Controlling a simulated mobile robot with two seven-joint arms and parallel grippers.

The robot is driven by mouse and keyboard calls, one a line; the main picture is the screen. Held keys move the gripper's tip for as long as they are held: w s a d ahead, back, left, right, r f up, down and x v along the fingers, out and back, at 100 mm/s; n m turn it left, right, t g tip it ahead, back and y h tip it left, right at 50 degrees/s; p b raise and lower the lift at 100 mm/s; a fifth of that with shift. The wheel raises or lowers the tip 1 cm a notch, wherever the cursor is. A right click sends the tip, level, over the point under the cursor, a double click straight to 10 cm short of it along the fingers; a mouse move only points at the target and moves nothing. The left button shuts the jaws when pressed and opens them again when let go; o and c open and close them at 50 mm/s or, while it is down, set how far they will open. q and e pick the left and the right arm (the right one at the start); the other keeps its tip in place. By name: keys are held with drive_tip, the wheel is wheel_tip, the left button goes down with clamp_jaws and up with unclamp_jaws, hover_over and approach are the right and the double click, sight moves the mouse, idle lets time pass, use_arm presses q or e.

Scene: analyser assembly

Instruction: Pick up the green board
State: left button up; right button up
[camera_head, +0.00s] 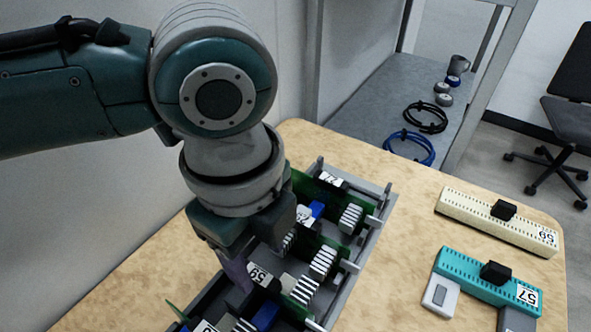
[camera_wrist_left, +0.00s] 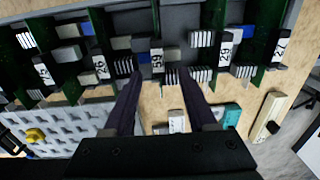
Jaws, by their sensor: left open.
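Several upright green boards with white number labels, black blocks and white finned parts stand in a row in a grey rack (camera_head: 374,225). One green board (camera_head: 318,243) shows right of my left gripper (camera_head: 238,272) in the head view. My left gripper is open, pointing down over the rack. In the left wrist view its two dark fingers (camera_wrist_left: 162,80) lie either side of the board with label 59 (camera_wrist_left: 157,60). I cannot tell whether they touch it. My left arm hides part of the rack in the head view. My right gripper is not in view.
A cream module labelled 59 (camera_head: 485,222) and a teal module labelled 57 (camera_head: 465,267) lie on the wooden table to the right. A grey perforated tray (camera_wrist_left: 60,135) shows in the left wrist view. A shelf behind holds black and blue cables (camera_head: 411,147).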

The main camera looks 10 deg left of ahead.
sight(262, 277)
use_arm(q)
wheel_tip(262, 277, down, 6)
drive_tip(key=shift+a+b, duration=0.15)
drive_tip(key=shift+b, duration=0.2)
drive_tip(key=shift+c, duration=0.4)
clamp_jaws()
drive_tip(key=shift+r, duration=0.1)
